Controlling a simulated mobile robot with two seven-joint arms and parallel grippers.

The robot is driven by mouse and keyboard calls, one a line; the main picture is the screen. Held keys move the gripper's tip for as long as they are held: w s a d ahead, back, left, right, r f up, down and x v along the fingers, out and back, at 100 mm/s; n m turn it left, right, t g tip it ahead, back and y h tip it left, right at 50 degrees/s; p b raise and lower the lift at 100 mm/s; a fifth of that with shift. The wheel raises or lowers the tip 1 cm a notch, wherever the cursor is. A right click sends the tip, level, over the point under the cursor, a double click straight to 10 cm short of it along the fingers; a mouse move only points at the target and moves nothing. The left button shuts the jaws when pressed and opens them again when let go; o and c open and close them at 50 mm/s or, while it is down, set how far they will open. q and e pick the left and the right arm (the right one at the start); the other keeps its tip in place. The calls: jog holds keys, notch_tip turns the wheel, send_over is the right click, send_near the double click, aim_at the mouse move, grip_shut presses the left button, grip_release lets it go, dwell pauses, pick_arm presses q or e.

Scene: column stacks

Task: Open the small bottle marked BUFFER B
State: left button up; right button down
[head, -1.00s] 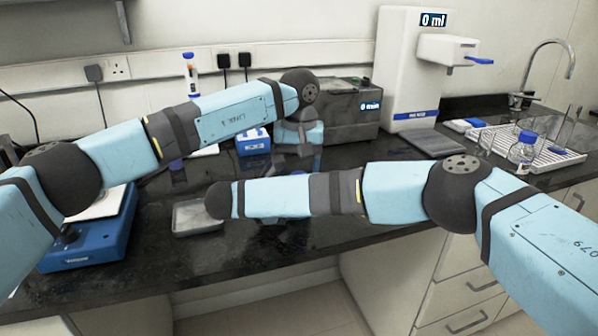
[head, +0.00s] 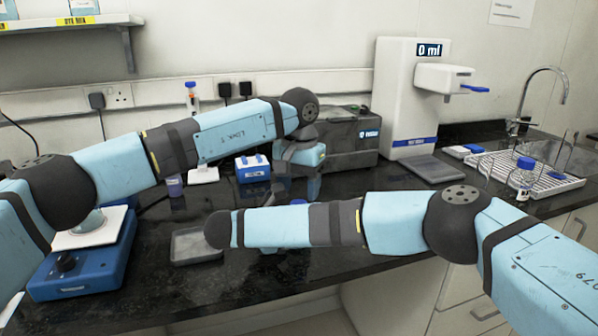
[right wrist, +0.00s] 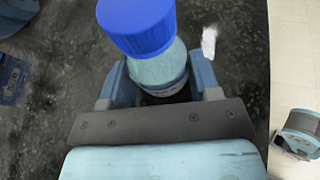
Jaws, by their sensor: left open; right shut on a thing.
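A small bottle (right wrist: 160,72) with a ribbed blue cap (right wrist: 140,25) stands between the fingers of my right gripper (right wrist: 160,92) in the right wrist view. The gripper is shut on its body below the cap, and the cap is still on. Its label cannot be read. In the head view my right forearm hides the right gripper and most of the bottle; a bit of blue cap (head: 298,202) shows above the forearm. My left gripper (head: 283,196) is open, pointing down close to that cap, partly blurred against the dark bench; contact cannot be told.
A grey tray (head: 195,246) and a blue stirrer (head: 85,268) are at the left. A blue rack (head: 252,170) and a grey machine (head: 350,140) stand behind. A white dispenser (head: 405,100) and another blue-capped bottle (head: 523,182) by the sink are at the right.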

aim_at(299, 200)
pick_arm(q)
jog(key=shift+f, duration=1.85)
jog(key=c, duration=0.9)
jog(key=shift+n, duration=1.7)
jog(key=o, duration=1)
jog(key=shift+r, duration=0.15)
